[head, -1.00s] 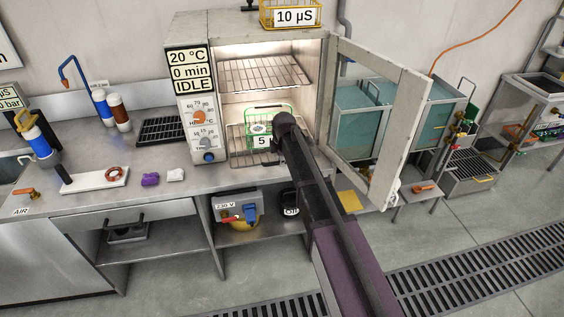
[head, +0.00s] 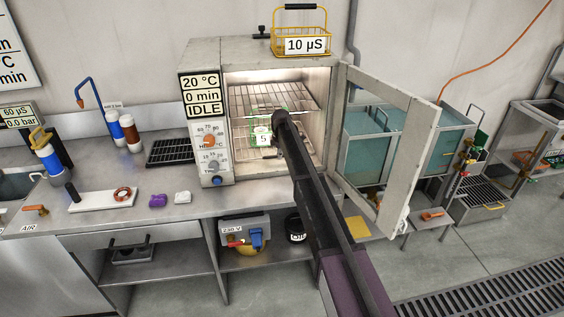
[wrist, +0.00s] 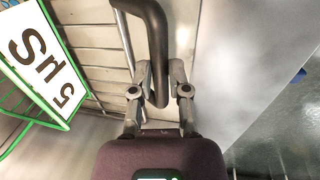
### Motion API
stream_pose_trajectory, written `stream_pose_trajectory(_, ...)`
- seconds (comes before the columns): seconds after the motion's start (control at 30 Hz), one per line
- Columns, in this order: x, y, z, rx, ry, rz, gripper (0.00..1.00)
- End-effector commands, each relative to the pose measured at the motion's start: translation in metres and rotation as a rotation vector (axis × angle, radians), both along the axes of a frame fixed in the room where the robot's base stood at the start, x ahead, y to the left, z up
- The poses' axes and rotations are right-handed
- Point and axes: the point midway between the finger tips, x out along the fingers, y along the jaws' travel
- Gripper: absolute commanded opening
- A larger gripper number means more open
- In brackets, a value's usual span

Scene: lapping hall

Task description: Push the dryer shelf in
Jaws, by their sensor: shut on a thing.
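The dryer (head: 205,168) stands on the bench with its door (head: 420,120) swung open to the right. Its lower wire shelf (head: 242,153) carries a green wire basket (head: 256,147) labelled 5 µS and appears largely inside the chamber. My arm hides the right part of this shelf in the head view. In the wrist view, my gripper (wrist: 161,78) is shut on a dark curved handle (wrist: 153,25) beside the shelf's wires (wrist: 95,50). The green basket fills the left of that view.
A second wire shelf (head: 275,97) sits above. A yellow basket (head: 300,28) labelled 10 µS stands on the dryer's top. The open door frame is close to the right of my arm. Purple and white lumps lie on the bench (head: 115,215) at left.

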Motion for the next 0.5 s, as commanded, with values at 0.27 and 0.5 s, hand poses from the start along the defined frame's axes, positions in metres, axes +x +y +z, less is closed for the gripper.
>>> stream_pose_trajectory(0.27,0.0128,0.003,0.0,0.0,-0.002,-0.001,0.0)
stream_pose_trajectory(0.5,0.0143,0.0035,0.0004,0.001,-0.005,-0.001,0.0)
